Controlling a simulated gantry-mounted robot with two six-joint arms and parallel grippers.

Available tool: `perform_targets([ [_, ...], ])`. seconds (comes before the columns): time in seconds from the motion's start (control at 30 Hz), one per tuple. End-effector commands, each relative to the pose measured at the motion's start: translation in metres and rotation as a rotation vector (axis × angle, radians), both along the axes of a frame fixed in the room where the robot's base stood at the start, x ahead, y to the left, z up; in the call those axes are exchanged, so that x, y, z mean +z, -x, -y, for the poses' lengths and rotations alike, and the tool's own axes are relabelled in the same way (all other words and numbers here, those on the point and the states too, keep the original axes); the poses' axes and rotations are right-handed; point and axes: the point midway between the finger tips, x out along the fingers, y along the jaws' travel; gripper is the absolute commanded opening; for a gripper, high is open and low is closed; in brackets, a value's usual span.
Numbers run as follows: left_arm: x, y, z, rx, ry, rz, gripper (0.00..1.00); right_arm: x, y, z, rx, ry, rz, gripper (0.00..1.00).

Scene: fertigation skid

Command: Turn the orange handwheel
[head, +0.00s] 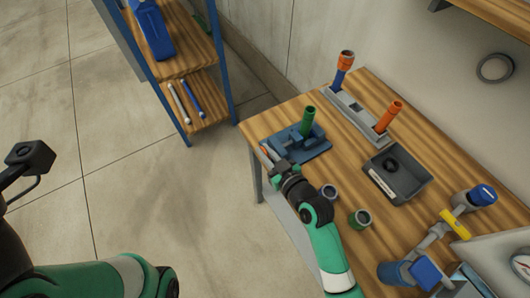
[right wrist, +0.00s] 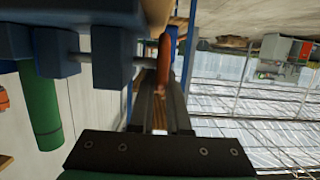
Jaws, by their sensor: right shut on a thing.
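The blue bench vise (head: 308,149) stands at the left corner of the wooden table, with a green cylinder (head: 308,121) upright in it. The orange handwheel (head: 265,150) is at the vise's left end, mostly hidden by my right gripper (head: 272,160). In the right wrist view the handwheel (right wrist: 165,54) shows edge-on between the fingers, on a grey shaft from the blue vise body (right wrist: 110,58). My right gripper is shut on its rim.
Behind the vise, a grey rack (head: 357,112) holds orange-topped pieces. A dark tray (head: 397,175), small cups (head: 360,218) and a pipe assembly with a yellow handle (head: 454,223) stand to the right. A blue-framed shelf (head: 196,100) stands at the back left, with open floor before it.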

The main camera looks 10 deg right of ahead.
Motion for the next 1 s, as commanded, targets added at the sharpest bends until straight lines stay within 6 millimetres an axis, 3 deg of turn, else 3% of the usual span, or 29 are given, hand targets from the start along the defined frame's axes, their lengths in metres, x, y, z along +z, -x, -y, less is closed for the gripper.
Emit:
perform_targets([
  [0.03,0.0,0.0,0.0,0.0,0.0,0.0,0.28,-0.001,0.0,0.0,0.0,0.001,-0.003,0.0],
  [0.07,0.0,0.0,0.0,0.0,0.0,0.0,0.28,-0.001,0.0,0.0,0.0,0.001,-0.003,0.19],
  [0.13,0.0,0.0,0.0,0.0,0.0,0.0,0.28,-0.001,0.0,0.0,0.0,0.001,-0.003,0.28],
  [0.53,0.007,0.0,0.0,0.0,0.0,0.0,0.28,0.004,0.009,0.005,0.0,0.0,-0.003,0.28],
  [1.0,0.036,0.0,0.0,0.0,0.0,0.0,0.28,0.029,0.094,0.044,-0.001,0.001,-0.005,0.28],
])
